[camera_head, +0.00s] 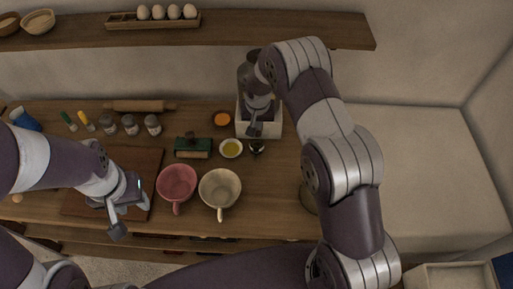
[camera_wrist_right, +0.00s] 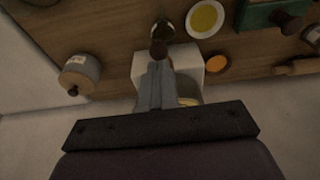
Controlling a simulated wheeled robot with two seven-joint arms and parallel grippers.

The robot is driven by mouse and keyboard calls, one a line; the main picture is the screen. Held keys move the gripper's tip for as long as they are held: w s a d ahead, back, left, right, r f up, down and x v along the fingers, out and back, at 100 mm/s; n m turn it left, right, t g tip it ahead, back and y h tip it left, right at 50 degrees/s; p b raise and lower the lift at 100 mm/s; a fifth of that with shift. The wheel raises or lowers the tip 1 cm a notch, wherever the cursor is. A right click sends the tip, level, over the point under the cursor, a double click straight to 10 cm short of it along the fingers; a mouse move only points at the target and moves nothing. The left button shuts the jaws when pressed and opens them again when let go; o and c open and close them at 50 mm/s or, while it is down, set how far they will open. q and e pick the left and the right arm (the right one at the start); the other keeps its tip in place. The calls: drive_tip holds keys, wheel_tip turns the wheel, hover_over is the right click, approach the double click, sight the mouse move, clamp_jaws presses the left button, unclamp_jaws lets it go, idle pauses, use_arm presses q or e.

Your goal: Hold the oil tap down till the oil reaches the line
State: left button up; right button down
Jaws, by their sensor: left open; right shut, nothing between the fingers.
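My right gripper (camera_head: 255,131) is shut with nothing in it. It points down at the front of a white block-like stand (camera_head: 272,124), which also shows in the right wrist view (camera_wrist_right: 190,62). Its fingertips (camera_wrist_right: 158,66) are close to a dark rounded part (camera_wrist_right: 159,48), probably the tap; I cannot tell whether they touch. A small dark-looking cup (camera_head: 257,148) is just in front of the stand. Any line on it is too small to see. A white dish of yellow oil (camera_head: 231,148) stands left of it. My left gripper (camera_head: 124,207) is open over the cutting board.
A pink mug (camera_head: 177,183) and a cream mug (camera_head: 220,188) stand at the front. A shelf (camera_head: 270,25) with eggs hangs above.

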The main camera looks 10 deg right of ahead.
drive_tip(key=shift+f, duration=0.15)
drive_tip(key=shift+f+b, duration=1.7)
drive_tip(key=shift+f, duration=0.2)
drive_tip(key=shift+r, duration=0.15)
wheel_tip(320, 180, up, 7)
drive_tip(key=p, duration=0.4)
drive_tip(key=shift+p, duration=0.3)
drive_tip(key=shift+s, duration=0.1)
